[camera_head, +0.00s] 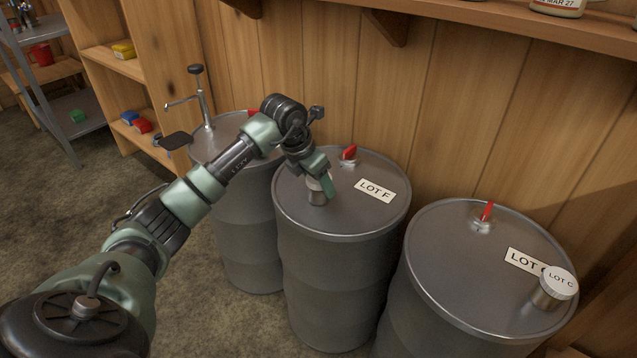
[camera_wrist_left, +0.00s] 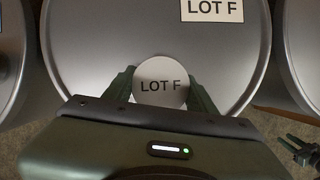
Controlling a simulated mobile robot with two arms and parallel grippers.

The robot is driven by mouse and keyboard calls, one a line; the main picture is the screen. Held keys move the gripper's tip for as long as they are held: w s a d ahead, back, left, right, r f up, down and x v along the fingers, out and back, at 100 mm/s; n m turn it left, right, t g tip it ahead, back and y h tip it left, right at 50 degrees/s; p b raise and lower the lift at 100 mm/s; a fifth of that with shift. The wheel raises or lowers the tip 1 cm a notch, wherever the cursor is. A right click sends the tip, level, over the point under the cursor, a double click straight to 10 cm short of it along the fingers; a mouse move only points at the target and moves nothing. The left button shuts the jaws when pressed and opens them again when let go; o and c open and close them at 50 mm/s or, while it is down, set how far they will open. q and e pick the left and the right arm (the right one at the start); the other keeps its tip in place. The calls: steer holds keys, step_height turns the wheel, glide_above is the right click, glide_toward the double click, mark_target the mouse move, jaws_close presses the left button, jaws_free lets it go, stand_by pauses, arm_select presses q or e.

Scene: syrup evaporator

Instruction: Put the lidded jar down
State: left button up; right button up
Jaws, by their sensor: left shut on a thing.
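A small lidded jar with a pale lid marked LOT F (camera_wrist_left: 161,80) is between the fingers of my left gripper (camera_wrist_left: 160,92), which is shut on it. In the head view the jar (camera_head: 317,196) shows partly behind my left gripper (camera_head: 322,182), at the top of the middle drum (camera_head: 345,222). That drum carries a LOT F label (camera_head: 375,190). I cannot tell whether the jar touches the drum top. My right gripper does not show in the head view; a dark gripper-like part at the right edge of the wrist view is unclear.
A drum (camera_head: 455,265) on the right holds another lidded jar marked LOT C (camera_head: 556,288). A third drum (camera_head: 235,128) with a pump stands at the left. Red-handled bungs (camera_head: 349,153) stick up from the drum tops. A wooden shelf (camera_head: 480,18) hangs above.

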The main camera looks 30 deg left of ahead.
arm_select(q)
steer(key=o, duration=1.6)
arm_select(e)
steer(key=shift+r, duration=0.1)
arm_select(q)
steer(key=shift+r, duration=0.1)
steer(key=shift+s+a+r, duration=0.1)
steer(key=shift+r, duration=0.3)
steer(key=p+v, duration=0.1)
steer(key=v, duration=1)
steer(key=shift+s, duration=0.15)
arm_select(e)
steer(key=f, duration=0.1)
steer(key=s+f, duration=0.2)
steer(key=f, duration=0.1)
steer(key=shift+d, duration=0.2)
